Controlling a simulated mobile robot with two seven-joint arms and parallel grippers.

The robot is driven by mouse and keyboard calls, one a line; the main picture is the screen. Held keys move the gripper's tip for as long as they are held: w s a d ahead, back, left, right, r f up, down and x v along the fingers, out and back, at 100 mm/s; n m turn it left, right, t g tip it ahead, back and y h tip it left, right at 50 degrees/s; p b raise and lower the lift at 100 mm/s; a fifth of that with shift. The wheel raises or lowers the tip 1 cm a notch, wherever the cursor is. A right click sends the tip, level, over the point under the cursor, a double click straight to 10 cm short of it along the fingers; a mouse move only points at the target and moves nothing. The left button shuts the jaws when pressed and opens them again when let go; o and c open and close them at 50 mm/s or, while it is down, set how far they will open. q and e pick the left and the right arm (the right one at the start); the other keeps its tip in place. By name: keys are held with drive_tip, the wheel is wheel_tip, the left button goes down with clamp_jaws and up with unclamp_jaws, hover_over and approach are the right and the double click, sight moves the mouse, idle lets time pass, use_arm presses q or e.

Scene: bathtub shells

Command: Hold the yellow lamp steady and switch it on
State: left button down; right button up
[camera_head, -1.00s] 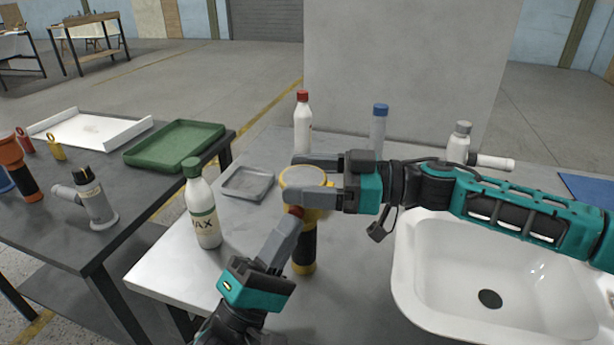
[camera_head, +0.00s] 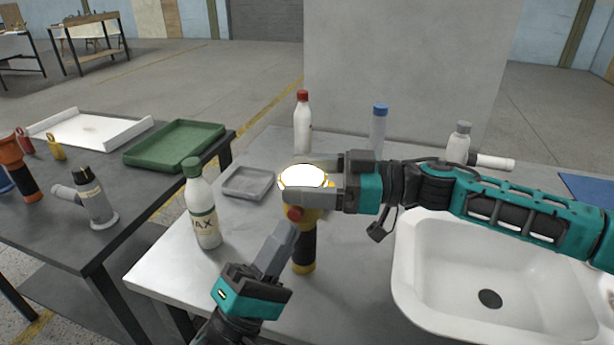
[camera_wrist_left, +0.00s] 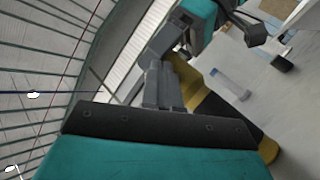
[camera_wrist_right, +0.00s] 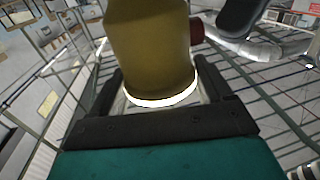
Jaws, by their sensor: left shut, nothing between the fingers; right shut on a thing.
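The yellow lamp (camera_head: 306,222) stands upright on the grey table with a black grip and a glowing white top. A red button (camera_head: 294,213) shows on its side. My right gripper (camera_head: 305,181) is shut around the lamp's head from the right. In the right wrist view the lamp's yellow body (camera_wrist_right: 148,45) is between the fingers, with a bright ring at its rim. My left gripper (camera_head: 284,232) is shut and empty, its tips just below the red button. The left wrist view shows its closed fingers (camera_wrist_left: 160,80) beside the lamp (camera_wrist_left: 215,100); I cannot tell whether they touch.
A wax bottle (camera_head: 202,205) stands left of the lamp, near my left arm. A small grey tray (camera_head: 247,183) lies behind it. A red-capped bottle (camera_head: 303,125) and a blue-capped bottle (camera_head: 379,128) stand at the back. A white sink (camera_head: 430,290) is at the right.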

use_arm(q)
drive_tip(key=shift+s+a, duration=0.3)
drive_tip(key=shift+s, duration=0.6)
drive_tip(key=shift+s+a, duration=0.3)
drive_tip(key=shift+s, duration=0.6)
drive_tip(key=shift+s+a, duration=0.3)
drive_tip(key=shift+s, duration=0.6)
use_arm(e)
drive_tip(key=o, duration=1.1)
